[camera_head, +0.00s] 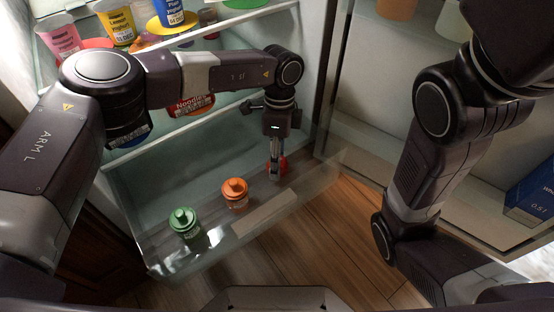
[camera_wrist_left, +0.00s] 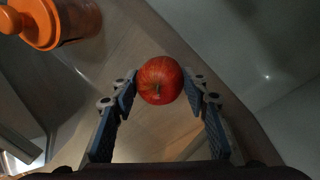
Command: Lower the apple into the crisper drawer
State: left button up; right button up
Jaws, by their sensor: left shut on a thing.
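The red apple (camera_head: 283,163) is at the right end of the clear crisper drawer (camera_head: 312,182), low in the fridge. My left gripper (camera_head: 275,168) points straight down and is shut on the apple. In the left wrist view the apple (camera_wrist_left: 160,82) sits between the two fingertips, stem toward the camera. The apple is low, within the drawer's outline; whether it touches the drawer floor I cannot tell. My right arm shows at the right of the head view, but its gripper is out of view.
Shelves above hold yoghurt cups (camera_head: 117,25) and a noodles pack (camera_head: 191,104). The open fridge door (camera_head: 380,150) is on the right, with a blue carton (camera_head: 532,196).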

pick_arm(q)
jog(key=shift+f, duration=0.2)
jog(key=o, duration=1.3)
